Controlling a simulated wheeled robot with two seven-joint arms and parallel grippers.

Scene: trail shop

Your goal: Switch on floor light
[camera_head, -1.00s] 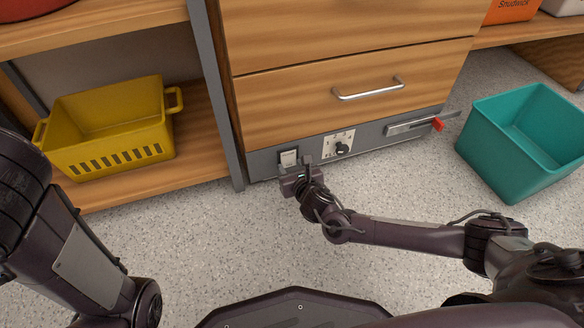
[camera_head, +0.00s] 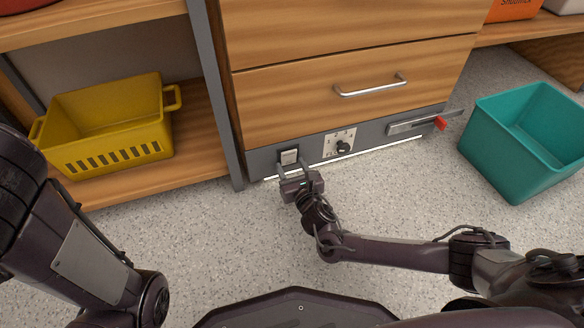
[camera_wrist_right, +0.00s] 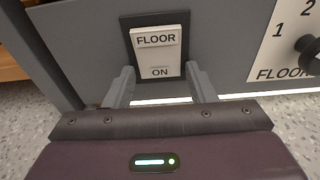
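The floor light switch (camera_head: 289,157) is a white rocker in a dark frame on the grey panel below the drawers. In the right wrist view the rocker (camera_wrist_right: 156,52) reads FLOOR above and ON below. My right gripper (camera_head: 294,171) is just in front of and below the switch. Its two fingers (camera_wrist_right: 160,88) stand apart with nothing between them. A bright white strip of light (camera_head: 352,161) glows along the panel's lower edge. My left arm comes in at the left, but its gripper is out of view.
A numbered dial (camera_head: 342,147) sits right of the switch, and a lever with a red end (camera_head: 439,124) is farther right. A teal bin (camera_head: 510,150) stands on the floor at the right. A yellow basket (camera_head: 105,122) sits on the left shelf. The speckled floor in front is clear.

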